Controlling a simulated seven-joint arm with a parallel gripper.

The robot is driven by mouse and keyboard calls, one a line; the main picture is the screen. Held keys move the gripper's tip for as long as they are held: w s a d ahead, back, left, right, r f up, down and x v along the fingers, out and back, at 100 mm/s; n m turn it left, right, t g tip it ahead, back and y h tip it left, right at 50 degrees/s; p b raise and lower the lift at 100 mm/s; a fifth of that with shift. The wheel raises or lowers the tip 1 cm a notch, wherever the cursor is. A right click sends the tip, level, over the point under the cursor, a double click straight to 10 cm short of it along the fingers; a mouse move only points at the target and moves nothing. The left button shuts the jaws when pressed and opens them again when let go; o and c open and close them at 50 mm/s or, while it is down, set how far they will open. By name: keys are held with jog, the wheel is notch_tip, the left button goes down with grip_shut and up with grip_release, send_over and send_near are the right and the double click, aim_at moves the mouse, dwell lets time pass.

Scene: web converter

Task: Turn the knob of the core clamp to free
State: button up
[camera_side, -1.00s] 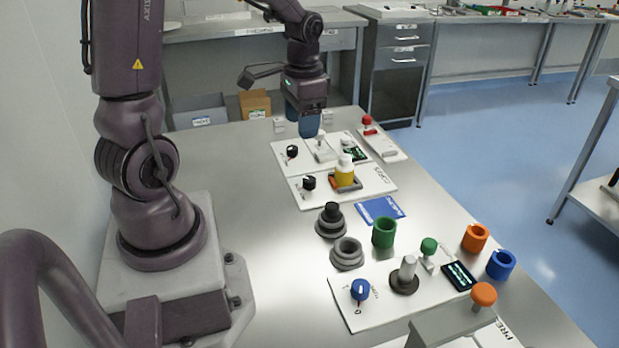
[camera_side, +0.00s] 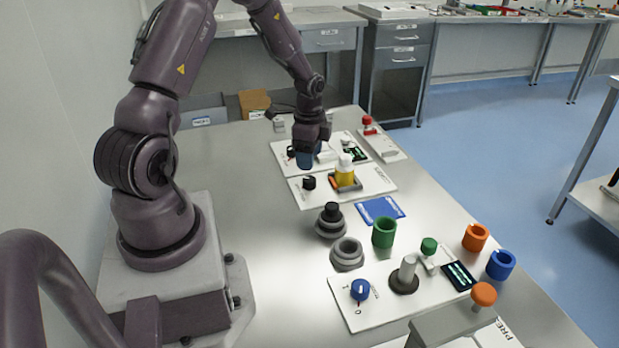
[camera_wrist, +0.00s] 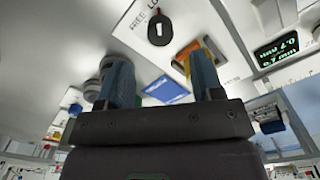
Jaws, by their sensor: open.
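In the wrist view a black knob (camera_wrist: 160,31) with a white mark stands by the printed words "FREE" and "LO…", the rest cut off. I cannot read the label in the side view. My gripper (camera_side: 305,162) is low over the rear panel, just right of that knob and apart from it as far as I can tell. In the wrist view my gripper (camera_wrist: 160,70) has its two blue fingers apart, with nothing between them.
A dark display (camera_side: 356,153) is on the rear panel's right. Grey rings (camera_side: 347,254), a blue card (camera_side: 372,210) and a green cup (camera_side: 383,233) lie nearer the front.

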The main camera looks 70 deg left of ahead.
aim_at(309, 179)
notch_tip(309, 179, down, 7)
jog(key=shift+r, duration=0.1)
dwell(0.3)
jog(key=c, duration=0.9)
